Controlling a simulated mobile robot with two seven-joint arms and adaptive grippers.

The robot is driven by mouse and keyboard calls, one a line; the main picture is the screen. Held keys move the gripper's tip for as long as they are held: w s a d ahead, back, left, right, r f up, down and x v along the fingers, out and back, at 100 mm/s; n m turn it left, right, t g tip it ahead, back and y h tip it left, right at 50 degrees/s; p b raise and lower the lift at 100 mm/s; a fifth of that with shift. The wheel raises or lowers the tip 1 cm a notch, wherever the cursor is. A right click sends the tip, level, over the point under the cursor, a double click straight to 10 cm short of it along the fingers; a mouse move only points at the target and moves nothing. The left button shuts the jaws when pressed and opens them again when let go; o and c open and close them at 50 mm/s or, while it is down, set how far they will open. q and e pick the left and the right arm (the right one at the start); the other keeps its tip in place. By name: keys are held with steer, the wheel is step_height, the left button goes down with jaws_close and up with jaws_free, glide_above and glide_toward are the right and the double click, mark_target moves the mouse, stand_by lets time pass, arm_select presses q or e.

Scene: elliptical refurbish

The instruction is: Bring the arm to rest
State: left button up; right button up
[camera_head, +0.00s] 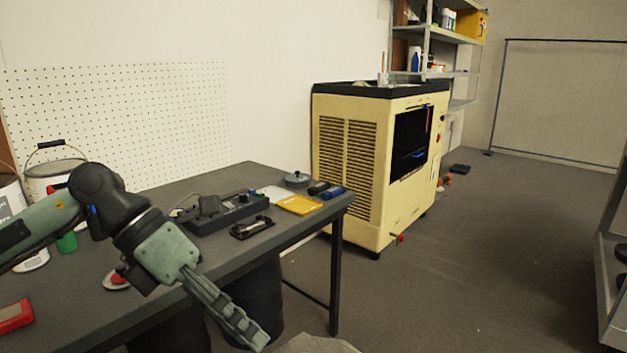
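My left arm comes in from the left over the dark table (265,180). My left gripper (250,332) points down and to the right, past the table's front edge as seen here, over the floor. Its fingers show edge-on as one narrow shape, so I cannot tell whether they are open or shut. I see nothing held at the tips. My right gripper is not in view.
A black power strip (230,212), a yellow item (299,204) and a blue-handled tool (333,192) lie on the table. White buckets (48,178) stand at left. A cream cabinet machine (380,215) stands behind. Floor (490,270) at right is clear; a metal rack (606,290) edges it.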

arm_select(q)
steer(key=w+d+r+n+h, duration=0.25)
steer(key=d+r+h, duration=0.35)
steer(key=d+h, duration=0.3)
steer(key=w+a+r+n+t+h, duration=0.1)
steer(key=w+r+n+t+h, duration=0.2)
steer(key=w+n+t, duration=0.65)
steer(key=w+a+f+n+t+y, duration=0.7)
steer(key=n+t, duration=0.3)
steer(key=n, duration=0.4)
steer(key=s+a+f+n+g+y, duration=0.1)
steer(key=a+f+n+y, duration=0.55)
steer(key=f, duration=0.45)
steer(key=s+a+f+n+g+y, duration=0.1)
steer(key=a+f+n+g+y, duration=0.1)
steer(key=a+f+n+y, duration=0.65)
steer(key=s+a+f+g, duration=0.2)
steer(key=s+f+g, duration=0.2)
steer(key=s+f, duration=0.55)
steer(key=s+a+f+g, duration=0.1)
steer(key=s+f+g, duration=0.35)
steer(key=f, duration=0.75)
steer(key=s+f+n+g, duration=0.2)
steer(key=s+f, duration=0.5)
steer(key=s, duration=0.8)
steer(key=shift+a+f+g+h, duration=0.2)
steer(key=shift+g+h, duration=0.1)
steer(key=shift+g, duration=0.5)
